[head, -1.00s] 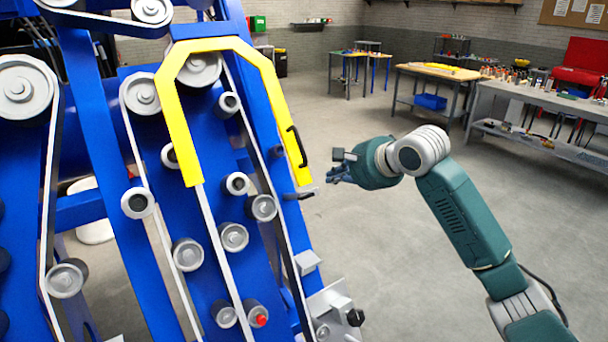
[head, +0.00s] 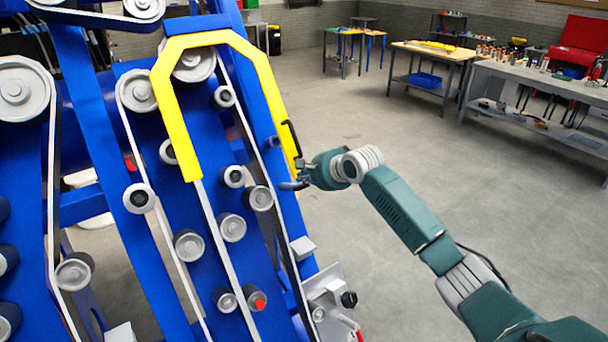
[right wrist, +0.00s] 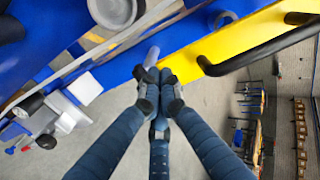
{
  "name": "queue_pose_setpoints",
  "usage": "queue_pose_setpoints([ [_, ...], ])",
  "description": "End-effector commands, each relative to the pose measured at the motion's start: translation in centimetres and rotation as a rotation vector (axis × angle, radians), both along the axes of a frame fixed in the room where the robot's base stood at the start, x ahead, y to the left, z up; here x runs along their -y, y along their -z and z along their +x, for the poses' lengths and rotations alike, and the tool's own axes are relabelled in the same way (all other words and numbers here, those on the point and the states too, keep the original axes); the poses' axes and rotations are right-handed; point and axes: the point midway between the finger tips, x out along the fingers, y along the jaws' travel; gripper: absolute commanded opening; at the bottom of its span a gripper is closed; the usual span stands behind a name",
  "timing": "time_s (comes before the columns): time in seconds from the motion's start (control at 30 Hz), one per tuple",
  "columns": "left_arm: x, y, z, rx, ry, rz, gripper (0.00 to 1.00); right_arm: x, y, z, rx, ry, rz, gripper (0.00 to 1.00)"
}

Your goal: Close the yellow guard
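The yellow guard (head: 180,130) is a bent frame on the blue machine, over the pulleys and belt. Its black handle (head: 291,142) is on its right leg; the handle also shows in the right wrist view (right wrist: 262,52) beside the yellow bar (right wrist: 225,45). A small grey lever (head: 291,186) sticks out near the lower end of that leg. My right gripper (head: 301,175) is at this lever, just below the handle. In the right wrist view, its fingertips (right wrist: 159,82) lie close together around or just before the lever's end (right wrist: 152,57); contact is unclear. My left gripper is not visible.
The blue machine (head: 260,270) with grey rollers fills the left side. A grey bracket (head: 325,300) juts out at its lower right. Open concrete floor (head: 400,150) lies to the right. Workbenches (head: 545,85) stand at the back right.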

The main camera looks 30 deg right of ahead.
Motion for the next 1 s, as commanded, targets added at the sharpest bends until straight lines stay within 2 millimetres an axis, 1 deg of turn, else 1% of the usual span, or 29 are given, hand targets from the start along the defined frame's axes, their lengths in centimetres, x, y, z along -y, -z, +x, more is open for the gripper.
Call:
queue_pose_setpoints([
  [0.17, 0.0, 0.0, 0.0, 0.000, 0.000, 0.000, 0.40, 0.0, 0.0, 0.0, 0.000, 0.000, 0.000, 0.00],
  [0.27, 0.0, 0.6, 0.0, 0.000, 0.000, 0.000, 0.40, -0.1, 0.4, 0.2, 0.009, 0.000, 0.003, 0.00],
  [0.37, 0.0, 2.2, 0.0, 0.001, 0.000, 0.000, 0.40, -0.2, 1.4, 0.9, 0.042, -0.003, 0.010, 0.00],
  [0.5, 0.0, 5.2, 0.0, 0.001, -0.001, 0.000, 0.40, -0.6, 2.9, 2.4, 0.116, -0.005, 0.023, 0.00],
  [0.6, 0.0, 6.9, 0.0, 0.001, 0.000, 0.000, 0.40, -0.7, 3.4, 3.5, 0.170, -0.004, 0.030, 0.00],
  [0.7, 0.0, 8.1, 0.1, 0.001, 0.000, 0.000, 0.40, -0.7, 3.7, 4.2, 0.212, -0.003, 0.033, 0.00],
  [0.83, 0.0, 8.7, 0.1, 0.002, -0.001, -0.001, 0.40, -0.7, 3.8, 4.7, 0.243, 0.000, 0.036, 0.00],
  [1.0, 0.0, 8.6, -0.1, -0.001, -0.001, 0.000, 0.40, -0.7, 3.5, 4.9, 0.254, 0.001, 0.035, 0.00],
])
